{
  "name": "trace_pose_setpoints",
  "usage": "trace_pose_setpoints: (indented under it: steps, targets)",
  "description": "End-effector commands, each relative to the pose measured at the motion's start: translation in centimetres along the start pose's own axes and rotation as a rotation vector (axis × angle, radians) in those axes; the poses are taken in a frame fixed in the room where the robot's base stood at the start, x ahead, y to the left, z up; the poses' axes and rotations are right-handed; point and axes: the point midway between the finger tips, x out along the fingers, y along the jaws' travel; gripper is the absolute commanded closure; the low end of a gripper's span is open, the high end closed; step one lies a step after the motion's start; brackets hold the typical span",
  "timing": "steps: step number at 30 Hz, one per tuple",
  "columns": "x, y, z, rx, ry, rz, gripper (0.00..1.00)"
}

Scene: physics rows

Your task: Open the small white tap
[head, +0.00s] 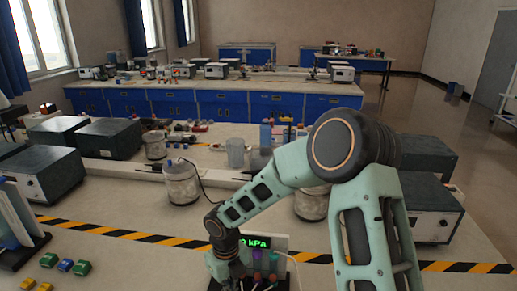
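I cannot make out a small white tap in the head view. A pressure display (262,242) with green "kPa" digits stands at the bottom centre, partly covered by my arm. Below it are small coloured parts, among them red ones (272,279), too small and cut off to identify. A thin white tube (297,268) curves down at their right. My arm reaches from the right over the bench, and its wrist points down just left of the display. My gripper's fingers do not show; the wrist runs toward the lower picture edge.
A yellow-black striped line (150,238) crosses the bench. Jars (181,186), dark instrument boxes (110,138) and a grey box (432,213) stand behind it. Coloured blocks (65,265) lie at the lower left. The bench between blocks and display is mostly clear.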

Motion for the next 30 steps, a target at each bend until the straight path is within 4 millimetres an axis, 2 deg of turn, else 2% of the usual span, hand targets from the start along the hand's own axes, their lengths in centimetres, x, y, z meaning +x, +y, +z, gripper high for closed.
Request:
trace_pose_setpoints:
  steps: [1, 6, 9, 22, 25, 30]
  targets:
    - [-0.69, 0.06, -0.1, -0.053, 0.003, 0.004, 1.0]
    - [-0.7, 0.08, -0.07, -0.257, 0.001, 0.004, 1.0]
    - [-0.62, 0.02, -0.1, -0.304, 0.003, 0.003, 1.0]
    - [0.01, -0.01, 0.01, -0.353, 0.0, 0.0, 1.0]
    - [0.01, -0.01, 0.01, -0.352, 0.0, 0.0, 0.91]
    - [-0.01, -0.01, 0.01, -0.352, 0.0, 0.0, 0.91]
